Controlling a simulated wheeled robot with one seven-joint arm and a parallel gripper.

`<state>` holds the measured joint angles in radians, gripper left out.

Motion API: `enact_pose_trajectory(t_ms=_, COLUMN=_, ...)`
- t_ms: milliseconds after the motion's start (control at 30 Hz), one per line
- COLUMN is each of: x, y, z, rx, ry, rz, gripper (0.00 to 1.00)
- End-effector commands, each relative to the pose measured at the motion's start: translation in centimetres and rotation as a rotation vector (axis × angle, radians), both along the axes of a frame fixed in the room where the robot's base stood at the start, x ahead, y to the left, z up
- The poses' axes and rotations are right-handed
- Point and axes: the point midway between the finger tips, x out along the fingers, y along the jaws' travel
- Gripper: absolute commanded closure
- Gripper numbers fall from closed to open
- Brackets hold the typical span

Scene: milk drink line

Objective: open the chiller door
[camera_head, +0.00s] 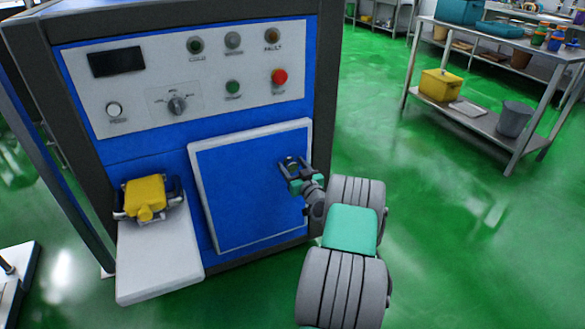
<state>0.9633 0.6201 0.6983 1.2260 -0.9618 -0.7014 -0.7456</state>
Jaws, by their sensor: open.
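The chiller door (240,198) is a blue panel with a pale frame, low on the front of the blue and dark grey machine (160,143). It looks shut or nearly so; a small gap cannot be ruled out. My gripper (289,162) is in front of the door's upper right part, near its right edge. Its jaws are open, and I cannot tell whether they touch the door. No handle can be made out; one may be hidden behind the gripper. My arm comes in from the lower right and covers part of the door's right edge.
A control panel (200,75) with buttons, a dial and a dark display is above the door. A yellow container (145,195) sits at a pale shelf (158,260) left of the door. Green floor is clear to the right, before a metal table (490,122).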

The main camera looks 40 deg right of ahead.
Motion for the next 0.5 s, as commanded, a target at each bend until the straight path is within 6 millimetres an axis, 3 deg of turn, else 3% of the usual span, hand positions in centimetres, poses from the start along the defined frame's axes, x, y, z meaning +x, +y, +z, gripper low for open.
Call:
enact_pose_trajectory(t_ms=200, x=0.03, y=-0.01, z=-0.04, rx=0.000, ry=0.001, rz=0.000, gripper=0.41)
enact_pose_trajectory(t_ms=500, x=0.01, y=0.01, z=-0.04, rx=0.000, ry=0.001, rz=0.000, gripper=0.65)
